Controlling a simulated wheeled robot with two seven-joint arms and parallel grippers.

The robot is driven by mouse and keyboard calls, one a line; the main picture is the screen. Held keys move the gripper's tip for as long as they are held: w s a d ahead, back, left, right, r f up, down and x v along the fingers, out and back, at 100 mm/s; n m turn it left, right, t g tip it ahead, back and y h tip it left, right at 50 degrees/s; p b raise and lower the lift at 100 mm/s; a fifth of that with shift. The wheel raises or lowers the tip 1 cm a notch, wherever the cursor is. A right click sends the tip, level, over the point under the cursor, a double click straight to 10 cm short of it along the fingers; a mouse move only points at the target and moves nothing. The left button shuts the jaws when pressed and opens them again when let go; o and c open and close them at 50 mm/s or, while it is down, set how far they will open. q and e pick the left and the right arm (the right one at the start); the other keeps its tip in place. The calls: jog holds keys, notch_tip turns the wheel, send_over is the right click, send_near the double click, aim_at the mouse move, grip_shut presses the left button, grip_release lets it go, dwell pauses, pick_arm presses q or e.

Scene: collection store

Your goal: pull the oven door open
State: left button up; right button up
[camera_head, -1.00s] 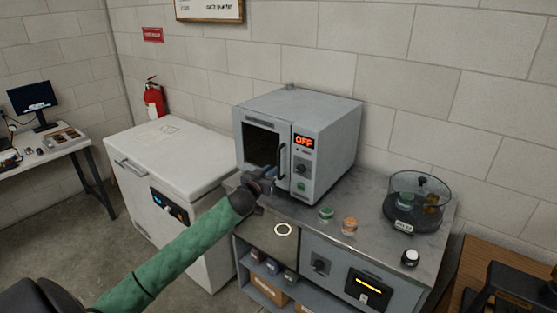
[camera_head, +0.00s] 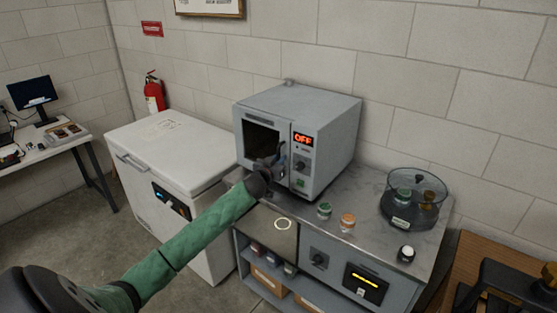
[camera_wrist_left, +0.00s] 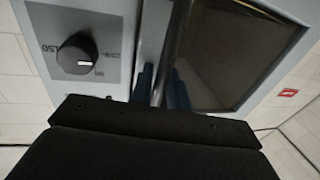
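The grey oven (camera_head: 325,145) stands on the counter with its door (camera_head: 262,143) closed. The door has a dark window and a dark upright handle (camera_head: 282,155) at its right edge. My left gripper (camera_head: 273,164) is at the handle, in front of the door. In the left wrist view the handle bar (camera_wrist_left: 172,50) runs between the two blue fingers (camera_wrist_left: 161,88), which sit close on either side of it. The gripper looks shut on the handle. The oven's display (camera_head: 303,139) reads OFF.
A white chest freezer (camera_head: 170,155) stands left of the oven. My left forearm crosses the floor area in front. A wooden table is at lower right.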

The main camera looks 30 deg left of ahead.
pick_arm(q)
grip_shut()
jog(key=shift+s, duration=0.15)
